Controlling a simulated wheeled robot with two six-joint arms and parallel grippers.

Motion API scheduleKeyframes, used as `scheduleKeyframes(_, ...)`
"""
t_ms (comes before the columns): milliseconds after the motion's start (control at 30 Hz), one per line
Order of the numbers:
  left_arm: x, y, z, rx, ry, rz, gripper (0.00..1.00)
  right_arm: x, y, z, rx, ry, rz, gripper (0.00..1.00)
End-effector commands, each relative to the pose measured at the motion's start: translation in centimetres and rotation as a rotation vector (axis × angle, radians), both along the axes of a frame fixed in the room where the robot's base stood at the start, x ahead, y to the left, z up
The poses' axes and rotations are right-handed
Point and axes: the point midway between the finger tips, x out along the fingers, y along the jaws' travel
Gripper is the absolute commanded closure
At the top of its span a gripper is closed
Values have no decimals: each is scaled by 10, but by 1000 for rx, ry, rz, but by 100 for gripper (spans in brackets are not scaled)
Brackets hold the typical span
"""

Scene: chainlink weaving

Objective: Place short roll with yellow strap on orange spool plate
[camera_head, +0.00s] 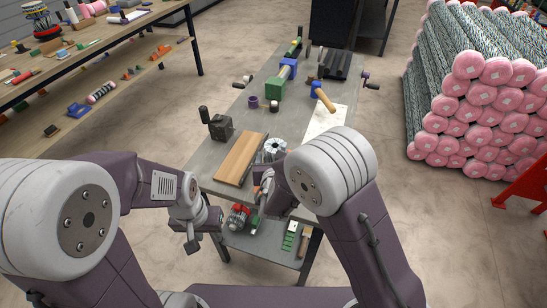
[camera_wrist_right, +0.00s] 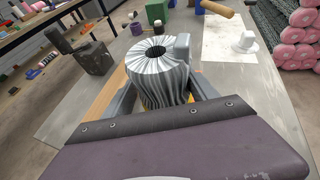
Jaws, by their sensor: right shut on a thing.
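A short silver ribbed roll (camera_wrist_right: 158,72) with a dark hole in its top stands upright between the fingers of my right gripper (camera_wrist_right: 163,95). A small bit of yellow shows low on its right side; the rest of a strap is hidden. In the head view the roll (camera_head: 274,149) is by the right edge of a tan wooden board (camera_head: 241,158), and my right arm hides most of that gripper. My left gripper (camera_head: 194,240) hangs empty left of the table's near end, its fingers too small to judge. I cannot make out an orange spool plate.
The grey table (camera_head: 222,105) also holds a black clamp block (camera_head: 221,128), a green and blue tool (camera_head: 279,82), a purple ring (camera_head: 253,102) and a wooden-handled mallet (camera_head: 323,97). A white sheet (camera_head: 325,121) lies at right. Pink-ended rolls (camera_head: 485,100) are stacked beyond.

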Motion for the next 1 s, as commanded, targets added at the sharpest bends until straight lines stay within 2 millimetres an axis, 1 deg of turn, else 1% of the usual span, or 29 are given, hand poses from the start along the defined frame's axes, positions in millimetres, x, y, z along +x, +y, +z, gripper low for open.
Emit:
scheduleKeyframes(100,0,0,-5,0,0,0,64,0,0,-4,1,-2,0,95)
scheduleKeyframes(133,0,0,-4,0,0,0,64,0,0,-3,0,0,0,28)
scheduleKeyframes(200,0,0,-4,0,0,0,64,0,0,-3,0,0,0,11)
scheduleKeyframes(467,0,0,-3,0,0,0,64,0,0,-2,0,0,0,11)
scheduleKeyframes(600,0,0,2,0,0,0,64,-2,0,3,-1,0,1,11)
scheduleKeyframes(667,0,0,0,0,0,0,64,-11,1,5,0,-1,2,11)
scheduleKeyframes(767,0,0,-2,0,0,0,64,-30,0,13,0,-1,4,11)
scheduleKeyframes(1000,0,0,-2,0,0,0,64,-81,-1,34,0,-1,6,11)
